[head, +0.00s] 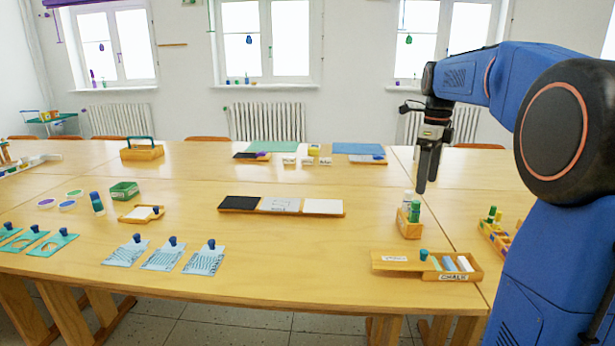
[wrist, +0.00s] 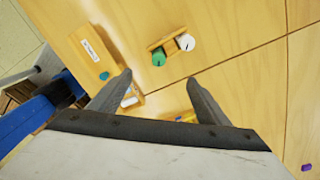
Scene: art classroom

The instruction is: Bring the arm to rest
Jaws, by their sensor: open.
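My blue arm rises at the right side of the head view and bends over the table. My gripper (head: 427,170) hangs from it, pointing down, above the right part of the wooden table (head: 330,250). In the wrist view my gripper (wrist: 160,90) shows two dark fingers spread apart with nothing between them. Beneath and in front of it is a small wooden holder (head: 408,228) with a green-capped and a white-capped bottle; the holder also shows in the wrist view (wrist: 165,42). The gripper is apart from it.
A chalk box (head: 460,276) with its lid (head: 395,262) sits at the front right. A wooden tray of coloured pieces (head: 497,238) is close to my arm. A three-part tray (head: 282,206) lies mid-table. Bare tabletop separates these.

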